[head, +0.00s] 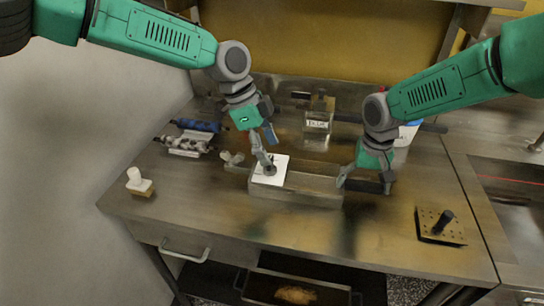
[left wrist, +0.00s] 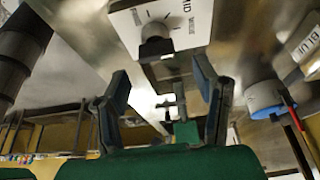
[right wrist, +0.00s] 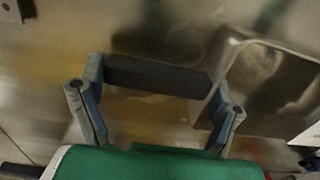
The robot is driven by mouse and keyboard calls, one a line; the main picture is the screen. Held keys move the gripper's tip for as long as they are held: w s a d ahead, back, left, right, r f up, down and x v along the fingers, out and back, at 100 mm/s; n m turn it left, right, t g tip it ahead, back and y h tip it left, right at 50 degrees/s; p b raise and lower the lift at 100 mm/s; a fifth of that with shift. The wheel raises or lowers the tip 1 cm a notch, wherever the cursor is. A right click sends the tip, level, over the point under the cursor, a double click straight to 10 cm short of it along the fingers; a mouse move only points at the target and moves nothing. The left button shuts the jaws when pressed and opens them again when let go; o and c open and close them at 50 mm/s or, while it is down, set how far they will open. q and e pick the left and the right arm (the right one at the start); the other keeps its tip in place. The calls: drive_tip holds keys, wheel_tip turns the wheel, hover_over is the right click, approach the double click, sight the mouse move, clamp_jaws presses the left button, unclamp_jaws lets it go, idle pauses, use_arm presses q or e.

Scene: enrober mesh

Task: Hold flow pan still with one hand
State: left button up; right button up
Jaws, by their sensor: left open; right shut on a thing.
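The flow pan (head: 315,198) looks like a shallow, shiny metal tray near the middle of the steel worktop. A dark bar (head: 367,185), which looks like its handle, sits at the pan's right end. My right gripper (head: 365,183) is shut on this bar, with a finger at each end of it in the right wrist view (right wrist: 155,76). The pan's rim (right wrist: 222,75) shows beside it. My left gripper (head: 268,150) is open and empty, by a white panel with a dark knob (head: 270,170). In the left wrist view the knob (left wrist: 156,48) is beyond the parted fingers.
Rollers on a rack (head: 187,144) lie at the left. A white-handled block (head: 139,182) stands at the front left corner. A perforated plate with a black grip (head: 436,233) lies front right. A labelled clear container (head: 318,120) stands behind.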

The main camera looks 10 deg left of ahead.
use_arm(q)
drive_tip(key=v, duration=0.8)
drive_tip(key=shift+a+r, duration=0.2)
use_arm(e)
drive_tip(key=shift+s+d+f, duration=0.1)
drive_tip(key=shift+d, duration=0.05)
drive_tip(key=o, duration=1.4)
use_arm(q)
drive_tip(key=shift+w+d, duration=0.1)
